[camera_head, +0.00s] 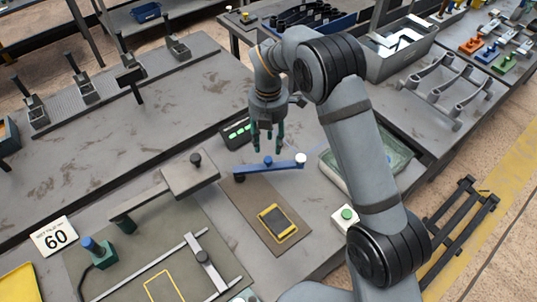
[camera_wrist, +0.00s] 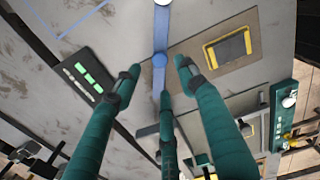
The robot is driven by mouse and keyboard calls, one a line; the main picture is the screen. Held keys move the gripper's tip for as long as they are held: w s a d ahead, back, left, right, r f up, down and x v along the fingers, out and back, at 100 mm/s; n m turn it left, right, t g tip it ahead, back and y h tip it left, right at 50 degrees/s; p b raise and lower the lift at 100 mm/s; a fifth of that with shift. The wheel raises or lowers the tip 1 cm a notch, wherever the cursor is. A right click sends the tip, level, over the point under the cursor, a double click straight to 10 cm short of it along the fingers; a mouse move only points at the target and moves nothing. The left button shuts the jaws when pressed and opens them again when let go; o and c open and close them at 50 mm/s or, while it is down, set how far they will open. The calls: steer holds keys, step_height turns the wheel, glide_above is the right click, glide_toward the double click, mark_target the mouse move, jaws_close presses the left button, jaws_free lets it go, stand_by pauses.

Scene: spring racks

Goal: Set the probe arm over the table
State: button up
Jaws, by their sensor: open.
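The probe arm is a flat blue bar (camera_head: 285,164) with a blue knob (camera_head: 268,160) near its middle, a white end (camera_head: 301,160) on the right and a dark end on the left. It lies across the back of a brown plate. A dark pad with a yellow border (camera_head: 277,222), possibly the table, lies on that plate in front of the bar, not under it. My gripper (camera_head: 268,148) is open, its green fingers pointing down above the bar. In the wrist view the blue knob (camera_wrist: 160,60) shows between the spread fingertips (camera_wrist: 158,75); I see no clear contact.
A dark raised plate with a black knob (camera_head: 195,160) is on the left. A white box with a green button (camera_head: 345,217) is at front right, and a green-edged tray (camera_head: 325,158) is partly behind my arm.

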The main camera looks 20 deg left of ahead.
mark_target(268, 159)
step_height(268, 159, down, 7)
steer(key=shift+f+p, duration=0.2)
steer(key=shift+p, duration=0.65)
steer(key=shift+c, duration=0.8)
jaws_close()
